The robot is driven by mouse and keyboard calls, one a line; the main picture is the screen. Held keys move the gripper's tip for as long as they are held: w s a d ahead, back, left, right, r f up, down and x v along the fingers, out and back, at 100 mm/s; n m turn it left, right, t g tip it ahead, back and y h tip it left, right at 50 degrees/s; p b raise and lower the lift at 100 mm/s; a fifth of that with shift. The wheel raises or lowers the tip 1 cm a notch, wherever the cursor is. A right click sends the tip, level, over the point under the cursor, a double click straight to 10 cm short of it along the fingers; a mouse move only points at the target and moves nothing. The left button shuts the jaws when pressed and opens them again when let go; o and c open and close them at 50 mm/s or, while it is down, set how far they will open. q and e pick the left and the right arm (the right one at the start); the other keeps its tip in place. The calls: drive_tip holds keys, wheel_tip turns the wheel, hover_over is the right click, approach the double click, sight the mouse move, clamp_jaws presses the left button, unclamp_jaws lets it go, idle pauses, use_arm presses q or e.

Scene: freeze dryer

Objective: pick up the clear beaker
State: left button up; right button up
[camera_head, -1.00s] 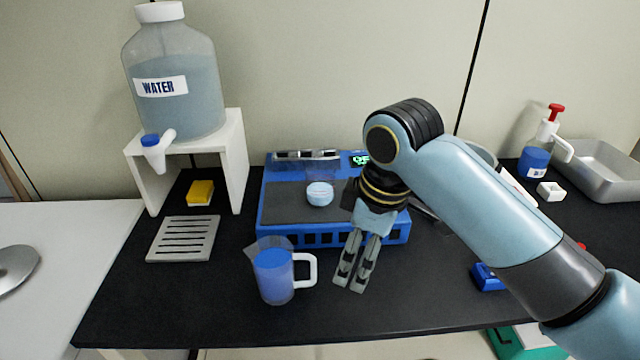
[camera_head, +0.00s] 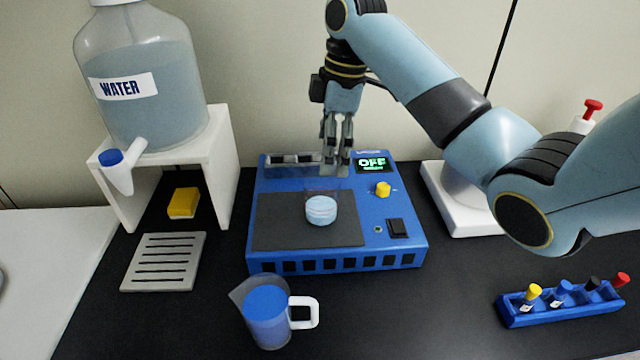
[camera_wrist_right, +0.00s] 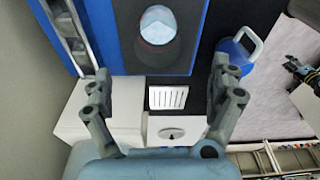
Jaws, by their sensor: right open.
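The clear beaker (camera_head: 321,209) holds something pale blue and stands upright on the dark top plate of the blue device (camera_head: 400,250). It also shows at the top of the right wrist view (camera_wrist_right: 157,25). My right gripper (camera_head: 334,172) hangs above the back of the device, behind the beaker and apart from it. In the right wrist view its fingers (camera_wrist_right: 162,75) are spread with nothing between them. A small dark gripper shape at the right edge of that view (camera_wrist_right: 300,72) looks like my left gripper; its jaws are too small to judge.
A jug (camera_head: 267,318) of blue liquid with a white handle stands in front of the device. The water tank (camera_head: 150,85) on its white stand, a yellow sponge (camera_head: 183,203) and a slotted tray (camera_head: 163,262) are left. A blue rack (camera_head: 562,306) lies front right.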

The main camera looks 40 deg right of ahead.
sight(321, 189)
drive_tip(key=f, duration=0.6)
drive_tip(key=a+f+p, duration=0.1)
drive_tip(key=f, duration=0.3)
drive_tip(key=shift+w, duration=0.4)
drive_tip(key=shift+f, duration=0.25)
drive_tip(key=c, duration=0.6)
use_arm(q)
drive_tip(key=shift+s+r, duration=0.45)
drive_tip(key=shift+r, duration=0.1)
use_arm(e)
drive_tip(key=c, duration=0.7)
